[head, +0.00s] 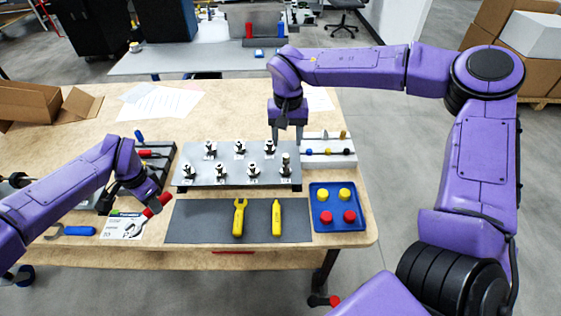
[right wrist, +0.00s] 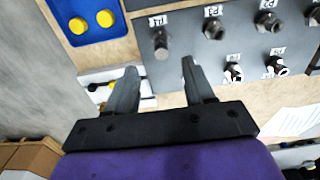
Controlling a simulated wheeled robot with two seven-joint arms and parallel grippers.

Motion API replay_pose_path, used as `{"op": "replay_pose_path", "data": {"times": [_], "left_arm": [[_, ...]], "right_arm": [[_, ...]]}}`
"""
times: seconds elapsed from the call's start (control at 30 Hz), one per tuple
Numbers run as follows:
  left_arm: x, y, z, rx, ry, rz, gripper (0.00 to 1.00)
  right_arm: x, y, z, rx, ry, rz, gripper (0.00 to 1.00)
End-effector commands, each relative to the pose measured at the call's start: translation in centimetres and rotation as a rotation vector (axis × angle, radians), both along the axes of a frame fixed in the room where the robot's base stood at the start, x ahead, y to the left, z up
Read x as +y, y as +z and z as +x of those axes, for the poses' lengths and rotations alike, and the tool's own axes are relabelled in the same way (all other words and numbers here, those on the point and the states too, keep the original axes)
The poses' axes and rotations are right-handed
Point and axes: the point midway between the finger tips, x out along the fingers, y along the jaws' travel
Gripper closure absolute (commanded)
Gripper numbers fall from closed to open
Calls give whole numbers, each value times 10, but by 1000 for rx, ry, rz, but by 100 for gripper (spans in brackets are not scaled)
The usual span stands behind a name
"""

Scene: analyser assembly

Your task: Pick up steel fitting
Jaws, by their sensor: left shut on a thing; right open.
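Several steel fittings stand on a grey plate (head: 230,181) in the middle of the table, each beside a small white label. The fitting at the plate's right end (head: 285,165) looks all metal; it also shows in the right wrist view (right wrist: 161,43), just beyond the gap between my fingers. My right gripper (head: 287,135) is open and empty, pointing down behind the plate's right part; its fingers show in the right wrist view (right wrist: 160,68). My left gripper (head: 150,201) is shut on a red-handled tool (head: 164,199) at the left, above a printed card.
A blue tray (head: 319,226) with yellow and red round pieces lies at the right front. A dark mat (head: 185,232) holds a yellow wrench (head: 239,217) and a yellow tool (head: 277,217). A white rack (head: 316,160) stands right of the plate. A cardboard box (head: 25,103) sits at far left.

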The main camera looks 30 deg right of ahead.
Motion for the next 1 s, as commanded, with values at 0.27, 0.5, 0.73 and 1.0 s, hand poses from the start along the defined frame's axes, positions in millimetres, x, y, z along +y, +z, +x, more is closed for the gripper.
{"op": "replay_pose_path", "data": {"times": [0.27, 0.5, 0.73, 1.0], "left_arm": [[-1, 11, 0, 0, -2, 0, 100], [-2, 21, 0, 0, -2, 0, 100], [-2, 21, 0, 0, -3, 0, 100], [-2, 21, 0, 0, -3, 0, 100]], "right_arm": [[-1, -38, 0, 3, -2, -1, 47], [0, -78, 4, 1, -3, 0, 47], [0, -84, 4, -2, -4, 0, 47], [0, -84, 4, -1, -4, 0, 100]]}}
